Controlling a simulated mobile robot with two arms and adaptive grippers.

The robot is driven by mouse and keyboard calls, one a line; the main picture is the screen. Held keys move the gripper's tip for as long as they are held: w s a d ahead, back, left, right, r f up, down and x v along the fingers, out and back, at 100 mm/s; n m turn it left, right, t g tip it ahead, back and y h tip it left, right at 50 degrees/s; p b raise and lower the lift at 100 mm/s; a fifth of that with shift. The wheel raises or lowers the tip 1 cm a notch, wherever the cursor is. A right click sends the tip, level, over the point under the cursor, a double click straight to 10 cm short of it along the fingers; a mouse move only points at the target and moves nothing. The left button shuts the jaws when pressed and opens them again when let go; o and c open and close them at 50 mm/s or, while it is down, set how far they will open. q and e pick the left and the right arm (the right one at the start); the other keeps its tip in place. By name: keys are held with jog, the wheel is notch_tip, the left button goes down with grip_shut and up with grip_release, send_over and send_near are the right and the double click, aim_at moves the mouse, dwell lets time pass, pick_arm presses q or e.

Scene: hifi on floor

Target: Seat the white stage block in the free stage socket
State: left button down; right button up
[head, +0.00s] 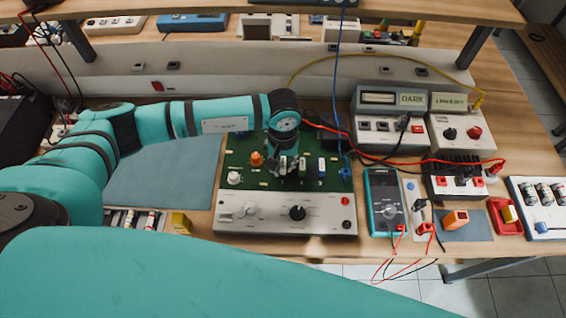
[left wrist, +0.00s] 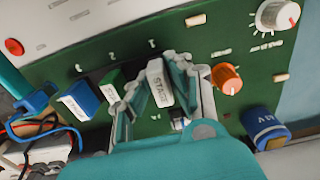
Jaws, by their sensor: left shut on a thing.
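The white stage block (left wrist: 158,83), labelled "STAGE", is between the fingers of my left gripper (left wrist: 155,98) in the left wrist view. In the head view my left gripper (head: 285,168) points down at the green circuit board (head: 240,148), and the block is mostly hidden there. A green block (left wrist: 110,86) and a blue block (left wrist: 80,101) stand in a row beside it on the board. The stage socket under the held block is hidden, so I cannot tell whether the block touches it. My right gripper is out of view.
An orange knob (left wrist: 226,79) and a blue cylinder (left wrist: 263,123) stand close to the gripper. A white knob (head: 234,178) is at the board's left. A blue cable (head: 335,110) hangs to the board's right side. A teal meter (head: 386,203) stands further right.

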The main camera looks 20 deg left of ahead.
pick_arm(q)
jog(key=shift+f+b, duration=0.35)
dwell(0.5)
jog(key=c, duration=1.2)
grip_release()
jog(key=shift+o, duration=0.2)
jog(key=shift+r, duration=0.15)
notch_tip(320, 180, up, 12)
